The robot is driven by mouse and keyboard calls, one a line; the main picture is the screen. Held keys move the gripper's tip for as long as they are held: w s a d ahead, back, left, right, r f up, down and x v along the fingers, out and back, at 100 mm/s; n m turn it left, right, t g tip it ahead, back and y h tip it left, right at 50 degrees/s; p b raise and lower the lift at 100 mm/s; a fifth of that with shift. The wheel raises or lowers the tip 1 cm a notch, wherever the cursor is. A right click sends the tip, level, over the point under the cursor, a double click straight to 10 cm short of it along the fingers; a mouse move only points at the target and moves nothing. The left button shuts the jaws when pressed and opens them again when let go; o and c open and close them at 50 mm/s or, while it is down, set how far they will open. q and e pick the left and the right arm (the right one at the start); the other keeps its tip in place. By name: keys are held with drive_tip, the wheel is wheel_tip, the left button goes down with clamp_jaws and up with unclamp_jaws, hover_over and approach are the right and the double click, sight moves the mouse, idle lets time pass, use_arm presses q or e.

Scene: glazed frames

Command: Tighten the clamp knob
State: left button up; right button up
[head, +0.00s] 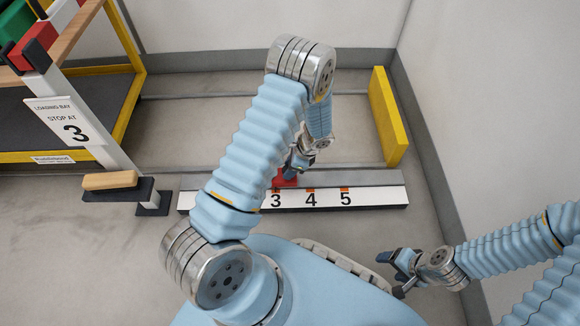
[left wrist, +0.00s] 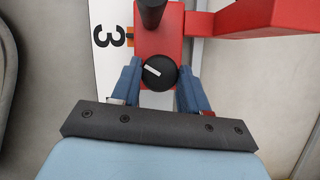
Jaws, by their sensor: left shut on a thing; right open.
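The black clamp knob (left wrist: 158,73), with a slanted white mark, sits on the red clamp (left wrist: 160,45) in the left wrist view. My left gripper (left wrist: 158,88) has its two blue fingers on either side of the knob, shut on it. In the head view the red clamp (head: 284,180) is partly hidden under my left gripper (head: 294,166), beside the number 3 on the white scale (head: 376,197). The knob is hidden there. My right gripper (head: 390,272) is open and empty at the lower right, away from the clamp.
A sign (head: 68,120) reading "LOADING BAY STOP AT 3" hangs on a post at left. A wooden-topped piece (head: 110,180) is near its foot. A yellow block (head: 388,117) stands at the rail's right end. Floor around the right gripper is mostly clear.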

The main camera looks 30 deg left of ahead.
use_arm(q)
drive_tip(key=o, duration=0.7)
drive_tip(key=shift+o, duration=0.2)
drive_tip(key=p+v, duration=0.3)
drive_tip(key=v, duration=1)
drive_tip(key=shift+d+r, duration=0.2)
drive_tip(key=shift+r, duration=0.15)
drive_tip(key=s+d+r+n+t+h+p, duration=0.1)
drive_tip(key=s+d+n+h+p, duration=0.3)
drive_tip(key=s+n, duration=0.3)
drive_tip(key=s+d+r+n+t+h+p, duration=0.1)
drive_tip(key=s+d+n+h+p, duration=0.3)
drive_tip(key=s+d+n+p, duration=0.3)
drive_tip(key=s+n, duration=0.1)
drive_tip(key=s, duration=0.2)
drive_tip(key=shift+d+r+t, duration=0.3)
drive_tip(key=shift+d+r, duration=0.05)
